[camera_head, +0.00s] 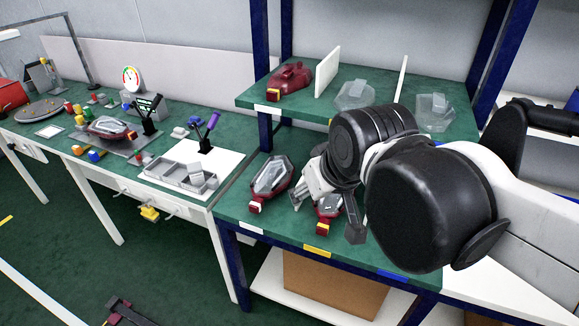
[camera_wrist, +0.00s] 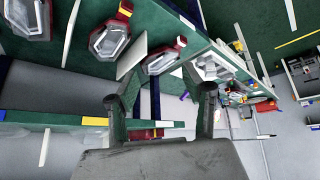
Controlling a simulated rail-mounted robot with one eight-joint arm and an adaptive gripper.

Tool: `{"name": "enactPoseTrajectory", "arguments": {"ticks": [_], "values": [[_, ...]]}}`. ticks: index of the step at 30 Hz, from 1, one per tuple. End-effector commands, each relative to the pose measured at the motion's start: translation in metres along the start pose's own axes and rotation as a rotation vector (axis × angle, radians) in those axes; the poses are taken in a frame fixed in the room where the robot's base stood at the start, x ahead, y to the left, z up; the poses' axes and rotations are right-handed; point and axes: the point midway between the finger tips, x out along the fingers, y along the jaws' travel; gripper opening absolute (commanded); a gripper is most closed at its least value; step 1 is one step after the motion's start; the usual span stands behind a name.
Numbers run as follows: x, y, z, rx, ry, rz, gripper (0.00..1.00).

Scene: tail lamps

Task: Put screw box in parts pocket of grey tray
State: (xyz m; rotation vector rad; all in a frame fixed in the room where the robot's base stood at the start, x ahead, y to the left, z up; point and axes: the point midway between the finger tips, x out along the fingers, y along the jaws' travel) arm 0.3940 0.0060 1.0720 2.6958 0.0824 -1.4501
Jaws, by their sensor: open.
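The grey tray (camera_head: 165,176) lies on a white sheet on the left workbench and has several compartments. A small pale grey block (camera_head: 197,173) shows at its right part, with another light piece close by; I cannot tell for sure which is the screw box. My gripper (camera_head: 326,214) is open over the lower green shelf, right of the tray and well apart from it. One red tail lamp (camera_head: 328,211) shows between its fingers in the head view. In the wrist view my gripper (camera_wrist: 161,105) is open and empty, and the tray (camera_wrist: 210,68) shows small beyond it.
A red-rimmed tail lamp (camera_head: 270,183) lies on the lower shelf left of my gripper. The upper shelf (camera_head: 315,107) holds another lamp, clear covers and white dividers. Blue rack posts (camera_head: 262,60) rise between bench and shelves.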

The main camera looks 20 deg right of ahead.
Motion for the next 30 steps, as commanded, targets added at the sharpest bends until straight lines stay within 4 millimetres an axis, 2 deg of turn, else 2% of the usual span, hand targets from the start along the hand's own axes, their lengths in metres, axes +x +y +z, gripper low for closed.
{"name": "enactPoseTrajectory", "arguments": {"ticks": [1, 3, 7, 30], "values": [[0.001, 0.001, 0.012, 0.027, 0.01, 0.004, 0.45], [0.002, 0.002, 0.022, 0.058, 0.023, 0.008, 0.45], [0.003, 0.003, 0.032, 0.09, 0.035, 0.011, 0.45], [0.003, 0.003, 0.033, 0.095, 0.037, 0.012, 0.45]]}}
